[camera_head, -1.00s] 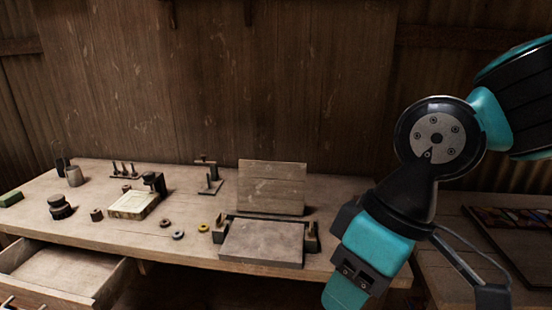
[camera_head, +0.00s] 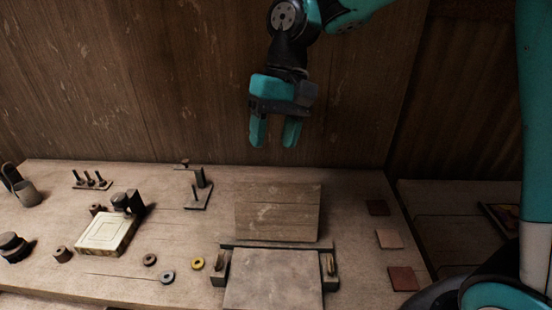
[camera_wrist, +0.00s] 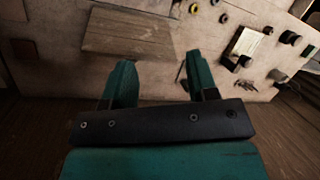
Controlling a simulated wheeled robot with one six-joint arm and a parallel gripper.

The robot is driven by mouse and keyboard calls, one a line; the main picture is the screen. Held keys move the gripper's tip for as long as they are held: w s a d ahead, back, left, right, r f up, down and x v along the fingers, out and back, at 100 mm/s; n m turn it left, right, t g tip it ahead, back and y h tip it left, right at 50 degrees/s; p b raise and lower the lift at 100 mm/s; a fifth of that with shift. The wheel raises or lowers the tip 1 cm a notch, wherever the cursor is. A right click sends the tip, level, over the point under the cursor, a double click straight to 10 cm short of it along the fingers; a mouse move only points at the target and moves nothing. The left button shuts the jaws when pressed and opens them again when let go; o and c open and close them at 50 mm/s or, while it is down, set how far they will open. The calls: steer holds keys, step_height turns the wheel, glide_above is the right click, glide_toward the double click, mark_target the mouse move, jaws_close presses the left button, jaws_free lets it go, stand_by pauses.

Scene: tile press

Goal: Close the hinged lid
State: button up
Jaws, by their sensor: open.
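The hinged lid (camera_head: 277,212) is a wooden board standing up, open, at the back edge of a flat press base (camera_head: 274,279) on the workbench. In the wrist view the lid (camera_wrist: 126,33) shows beyond my fingers. My gripper (camera_head: 274,133) is open and empty, pointing down above and behind the lid, apart from it. Its two fingers also show in the wrist view (camera_wrist: 158,80). The front of the base is cut off by the picture edge in the head view.
Brackets (camera_head: 220,268) flank the base. To the left are a pale boxed block (camera_head: 106,235), a small stand (camera_head: 198,190), several rings and a yellow ring (camera_head: 197,264). Several flat tiles (camera_head: 388,239) lie to the right. A wooden wall (camera_head: 130,80) rises behind the bench.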

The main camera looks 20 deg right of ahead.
mark_target(278, 182)
steer(key=w+d+f+m+g+h+p, duration=0.15)
steer(key=w+d+m+p, duration=0.4)
steer(key=w, duration=0.75)
steer(key=x, duration=1.1)
steer(key=p+x, duration=0.1)
steer(key=x, duration=0.5)
steer(key=shift+s+a, duration=0.1)
steer(key=shift+s, duration=0.35)
steer(key=shift+r, duration=0.1)
jaws_close()
